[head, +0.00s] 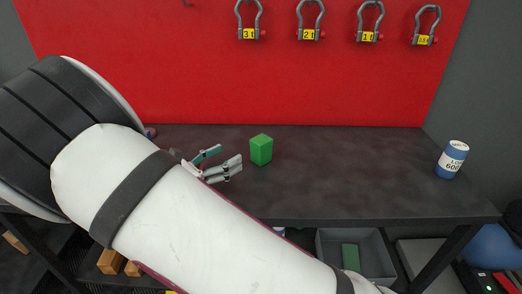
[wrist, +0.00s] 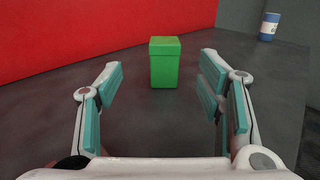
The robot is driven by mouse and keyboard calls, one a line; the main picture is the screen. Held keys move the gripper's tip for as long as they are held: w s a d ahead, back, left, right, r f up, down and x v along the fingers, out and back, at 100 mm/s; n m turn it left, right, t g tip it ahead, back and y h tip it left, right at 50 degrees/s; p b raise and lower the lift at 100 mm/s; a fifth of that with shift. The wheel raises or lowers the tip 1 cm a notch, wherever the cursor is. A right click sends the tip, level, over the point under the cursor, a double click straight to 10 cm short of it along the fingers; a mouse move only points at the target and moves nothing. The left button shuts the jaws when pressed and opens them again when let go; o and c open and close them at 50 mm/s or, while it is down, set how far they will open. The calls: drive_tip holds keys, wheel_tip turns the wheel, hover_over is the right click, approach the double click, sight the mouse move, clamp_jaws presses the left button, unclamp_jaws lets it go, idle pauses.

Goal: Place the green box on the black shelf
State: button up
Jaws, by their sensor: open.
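The green box (head: 261,150) stands upright on the dark shelf top (head: 350,180), a little left of its middle and in front of the red back panel. In the wrist view the green box (wrist: 165,62) is straight ahead, between the lines of my two fingers and beyond their tips. My gripper (head: 222,162) is open and empty, just left of the box in the head view and apart from it. The gripper (wrist: 160,85) also shows in the wrist view, with its teal pads spread wide. My arm hides the left front of the shelf top.
A blue and white can (head: 452,159) stands at the right end of the top. Several shackles hang on the red panel (head: 300,85). Below is a grey bin (head: 325,245) with a green item (head: 350,257) inside. Wooden blocks (head: 110,261) lie low at the left. The top right of the box is clear.

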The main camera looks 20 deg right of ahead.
sight(255, 144)
drive_tip(key=x, duration=0.6)
drive_tip(key=shift+b, duration=0.35)
drive_tip(key=x, duration=0.3)
drive_tip(key=b+x, duration=0.1)
drive_tip(key=shift+s+d+f, duration=0.25)
drive_tip(key=shift+d, duration=0.1)
drive_tip(key=shift+w+d, duration=0.25)
drive_tip(key=shift+d, duration=0.2)
drive_tip(key=c, duration=1.4)
drive_tip(key=shift+o, duration=0.2)
drive_tip(key=shift+r, duration=0.15)
